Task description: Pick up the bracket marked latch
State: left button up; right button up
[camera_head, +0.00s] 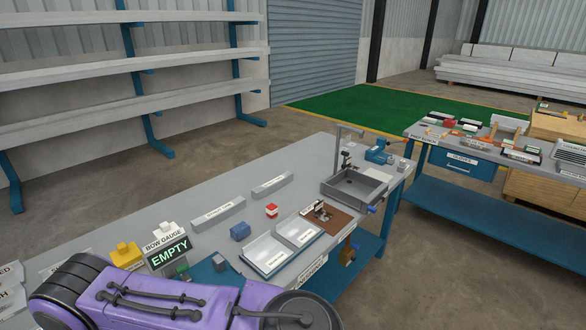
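No bracket with a readable latch mark shows in the head view. At the left edge, a white label (12,301) is cut off and only a final "H" can be read. Another cut-off label (11,274) above it ends in "ED". A purple arm link of mine lies across the bottom of the picture and hides the near part of the grey workbench (140,222). Neither of my grippers is in view.
The bench holds a "BOW GAUGE" block (163,238), an "EMPTY" sign (170,253), a yellow block (126,254), white trays (266,254), a blue block (240,231), grey bars (219,211) and a grey bin (354,187). A second blue table (470,195) stands at right.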

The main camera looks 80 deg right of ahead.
aim_at(320, 212)
jog(key=z, duration=2.85)
